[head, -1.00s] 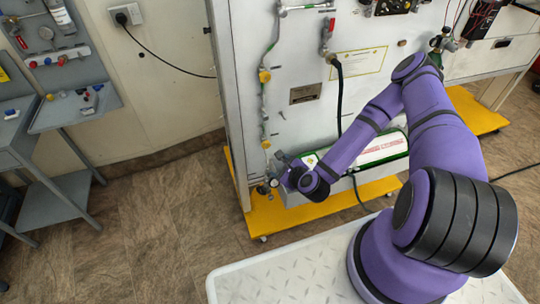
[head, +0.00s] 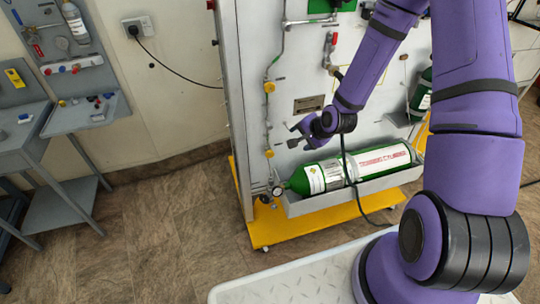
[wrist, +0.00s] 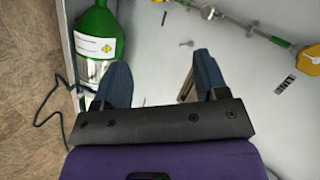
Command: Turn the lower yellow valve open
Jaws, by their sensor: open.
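The lower yellow valve (head: 269,153) sits on the thin vertical pipe at the left of the grey panel, just above the green cylinder's neck. The upper yellow valve (head: 269,87) is higher on the same pipe. My gripper (head: 291,136) is open and empty, right of the pipe and a little above the lower valve in the picture, apart from it. In the wrist view both fingers (wrist: 160,72) are spread over bare panel. A small yellow piece at the top edge (wrist: 186,3) looks like the lower valve, mostly cut off. Its handle angle cannot be told.
A green cylinder (head: 361,167) lies in a grey trough below my gripper; it also shows in the wrist view (wrist: 97,38). A black hose (head: 345,163) hangs across it. The yellow base (head: 300,228) juts out below. Floor left of the panel is clear.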

